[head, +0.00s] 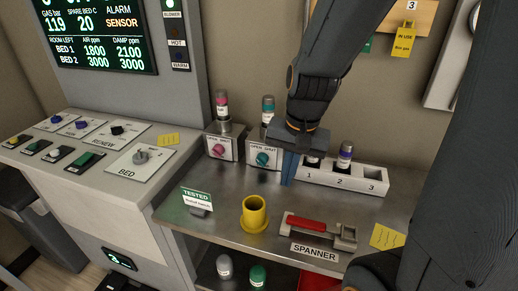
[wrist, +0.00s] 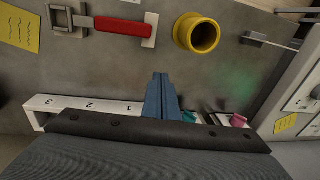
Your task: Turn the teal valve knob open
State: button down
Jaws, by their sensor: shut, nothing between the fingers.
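The teal valve knob (head: 263,159) is on the front of a white box marked open and shut, left of my gripper in the head view. A small teal part of it shows in the wrist view (wrist: 190,117), close beside the fingers. My gripper (head: 288,180) points down with its blue fingers together and empty, just right of the teal knob's box and in front of the numbered rack. The fingers also show in the wrist view (wrist: 161,76). I see no contact with the knob. Its exact turned position is too small to tell.
A pink knob (head: 218,150) on a similar box is to the left. The white numbered rack (head: 330,178) is to the right. A yellow cup (head: 254,213) and a red-handled spanner (head: 318,228) are nearer on the metal bench. Bare bench lies between the cup and the boxes.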

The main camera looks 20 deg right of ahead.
jog(key=w+d+r+m+t+y, duration=0.1)
jog(key=w+d+r+m+y, duration=0.15)
jog(key=w+r+m, duration=0.45)
jog(key=w+d+r+m+t+y, duration=0.1)
jog(key=w+d+r+m, duration=0.15)
jog(key=m, duration=0.85)
jog(key=p, duration=0.2)
send_near(261, 162)
jog(key=f, duration=0.1)
jog(key=shift+w+a+f, duration=0.35)
jog(key=shift+a+f, duration=0.1)
jog(key=shift+f, duration=0.15)
jog(key=shift+w+a+f, duration=0.4)
jog(key=shift+a+f, duration=0.05)
jog(key=shift+f, duration=0.1)
jog(key=shift+w+a+f, duration=0.25)
jog(key=shift+a+f, duration=0.05)
jog(key=shift+f, duration=0.05)
jog(key=shift+w+a+f+p, duration=0.1)
jog(key=shift+w+a+p, duration=0.2)
jog(key=shift+a+p, duration=0.3)
